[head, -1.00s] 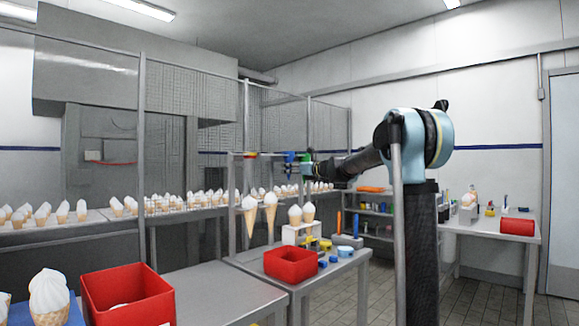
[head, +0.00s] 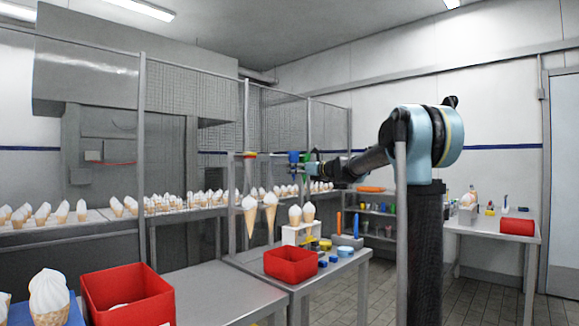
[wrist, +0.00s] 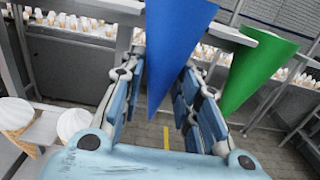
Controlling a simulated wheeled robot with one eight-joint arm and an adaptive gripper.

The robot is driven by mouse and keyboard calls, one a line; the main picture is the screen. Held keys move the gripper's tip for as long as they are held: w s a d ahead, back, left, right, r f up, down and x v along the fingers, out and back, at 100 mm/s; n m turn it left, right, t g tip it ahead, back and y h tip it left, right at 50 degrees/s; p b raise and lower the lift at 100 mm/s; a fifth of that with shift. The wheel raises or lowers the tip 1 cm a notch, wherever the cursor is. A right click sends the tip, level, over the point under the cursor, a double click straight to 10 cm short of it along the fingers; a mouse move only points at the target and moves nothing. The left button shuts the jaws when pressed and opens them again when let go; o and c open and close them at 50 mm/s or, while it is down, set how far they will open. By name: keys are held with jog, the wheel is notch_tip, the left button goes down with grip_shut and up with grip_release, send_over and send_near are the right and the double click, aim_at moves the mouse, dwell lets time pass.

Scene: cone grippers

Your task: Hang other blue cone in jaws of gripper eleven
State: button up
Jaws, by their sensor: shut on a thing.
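The blue cone (wrist: 174,50) hangs point down between the jaws of my gripper (wrist: 158,100) in the wrist view. In the head view the blue cone (head: 293,158) is small, by the top bar of the grey rack (head: 236,190). My gripper (head: 312,169) is just to its right there. A green cone (wrist: 255,68) hangs point down from the rack bar, right of the blue one. I cannot tell which rack holder is gripper eleven, or whether the blue cone touches one.
Two ice-cream cones (head: 260,214) hang at the rack's left. A red bin (head: 290,263) and small blue and yellow pieces lie on the table below. Another red bin (head: 128,295) stands at front left. Ice-cream cones line the counter (head: 150,215) behind.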

jog(key=shift+v, duration=2.7)
jog(key=shift+s, duration=0.1)
